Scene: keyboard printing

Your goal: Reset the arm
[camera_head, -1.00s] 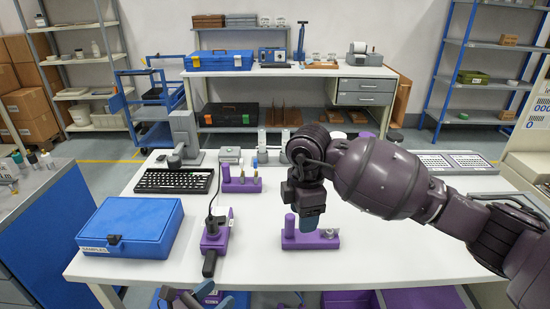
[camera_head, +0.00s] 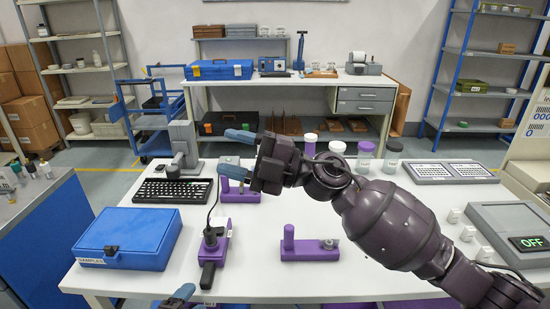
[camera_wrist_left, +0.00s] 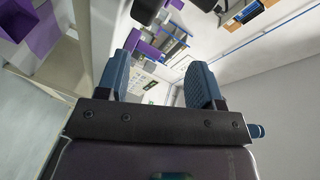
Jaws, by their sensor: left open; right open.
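My right arm (camera_head: 385,215) reaches in from the right over the white table (camera_head: 330,280). Its gripper (camera_head: 237,154) points left above the table's far part, with its two blue fingers apart and nothing between them. It partly hides a purple holder (camera_head: 240,193) behind it. My left gripper (camera_head: 178,296) shows only as blue fingertips at the bottom edge, below the table's front edge. In the left wrist view its two blue fingers (camera_wrist_left: 158,85) are spread with nothing between them.
A blue case (camera_head: 130,238), a black keyboard (camera_head: 174,191) and a purple device with a cable (camera_head: 214,250) are on the left. A purple stand (camera_head: 308,250) is at the front middle.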

